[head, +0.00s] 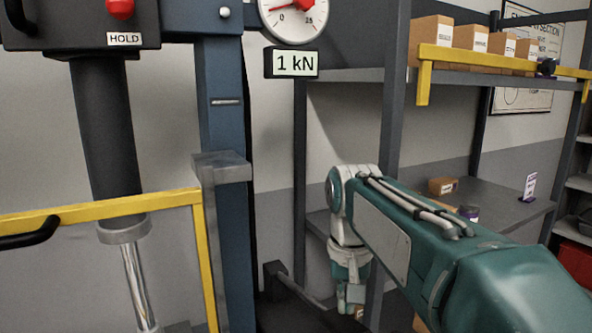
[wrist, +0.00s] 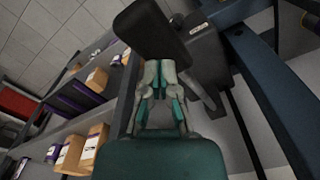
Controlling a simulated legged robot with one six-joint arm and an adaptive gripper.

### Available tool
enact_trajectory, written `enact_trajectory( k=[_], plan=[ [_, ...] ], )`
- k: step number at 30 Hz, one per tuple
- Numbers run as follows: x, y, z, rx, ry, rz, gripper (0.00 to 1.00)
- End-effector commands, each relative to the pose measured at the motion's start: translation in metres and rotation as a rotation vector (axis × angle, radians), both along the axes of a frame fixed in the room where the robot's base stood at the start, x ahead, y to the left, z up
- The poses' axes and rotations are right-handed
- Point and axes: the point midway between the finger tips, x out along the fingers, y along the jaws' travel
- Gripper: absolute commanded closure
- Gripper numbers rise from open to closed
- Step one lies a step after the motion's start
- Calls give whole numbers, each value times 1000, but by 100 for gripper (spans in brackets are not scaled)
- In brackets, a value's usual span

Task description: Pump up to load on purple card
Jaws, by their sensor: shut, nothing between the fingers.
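The press's load display (head: 291,63) reads 1 kN. The round gauge (head: 292,17) above it has its red needle close to 0. A small white card with purple printing (head: 529,187) stands on the right shelf, its text too small to read. A low dark lever (head: 300,292) sticks out beside the press foot. My gripper (head: 350,300) hangs pointing down to the right of that lever. In the wrist view my gripper (wrist: 164,82) is shut and empty, with a black padded block (wrist: 152,32) just beyond its fingertips. I cannot tell whether they touch.
The press's blue column (head: 224,100), dark ram (head: 105,130), red knob (head: 120,8) and HOLD label (head: 124,39) are at left. A yellow guard rail (head: 90,211) crosses in front. Grey shelving (head: 394,120) with cardboard boxes (head: 470,38) stands behind my arm.

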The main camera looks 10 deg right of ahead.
Motion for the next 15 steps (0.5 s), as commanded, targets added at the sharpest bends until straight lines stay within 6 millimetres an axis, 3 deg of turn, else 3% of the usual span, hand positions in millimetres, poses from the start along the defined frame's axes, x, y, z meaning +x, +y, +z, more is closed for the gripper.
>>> enact_trajectory(
  k=[15],
  plan=[
    [0,0,0,0,1,0,100]
  ],
)
